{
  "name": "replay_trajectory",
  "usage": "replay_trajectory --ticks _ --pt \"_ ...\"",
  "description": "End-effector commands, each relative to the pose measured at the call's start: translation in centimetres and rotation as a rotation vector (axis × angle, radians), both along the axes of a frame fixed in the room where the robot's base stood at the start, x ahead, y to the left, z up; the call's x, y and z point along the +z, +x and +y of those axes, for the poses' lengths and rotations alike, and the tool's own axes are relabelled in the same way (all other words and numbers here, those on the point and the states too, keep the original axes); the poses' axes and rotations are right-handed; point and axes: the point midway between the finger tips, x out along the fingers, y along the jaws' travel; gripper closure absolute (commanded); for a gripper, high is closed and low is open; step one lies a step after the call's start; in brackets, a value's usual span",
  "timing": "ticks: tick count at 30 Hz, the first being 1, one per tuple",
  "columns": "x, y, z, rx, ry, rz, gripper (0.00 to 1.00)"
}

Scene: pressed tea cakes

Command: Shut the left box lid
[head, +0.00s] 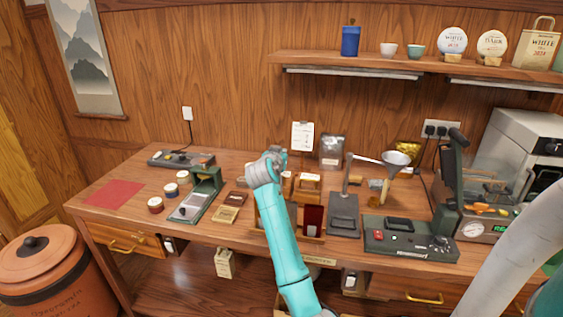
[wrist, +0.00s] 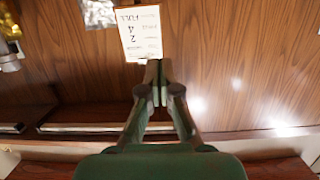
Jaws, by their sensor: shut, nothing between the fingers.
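A wooden box unit (head: 310,238) stands at the front middle of the table. A dark red panel (head: 314,216) shows in its right part; my turquoise arm covers much of its left part. I cannot make out the left box lid or tell how far it stands open. In the wrist view my gripper (wrist: 155,82) has its two fingers together with nothing between them. It points toward the back wall, with a white printed card (wrist: 140,33) just beyond the tips. In the head view the fingers are hidden behind my wrist.
Behind my arm are small wooden pieces (head: 307,182) and the white card stand (head: 302,136). To the right are a funnel stand (head: 343,214) and a green control unit (head: 410,240). To the left are a green press (head: 203,193), small tins (head: 170,189) and a red mat (head: 115,194).

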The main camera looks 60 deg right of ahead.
Motion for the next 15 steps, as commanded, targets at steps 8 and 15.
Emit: replay_trajectory --ticks 8,15 --pt "0.6 -0.9 2.6 0.003 0.002 0.001 1.00" --pt "0.0 -2.4 6.4 0.004 0.001 0.000 1.00"
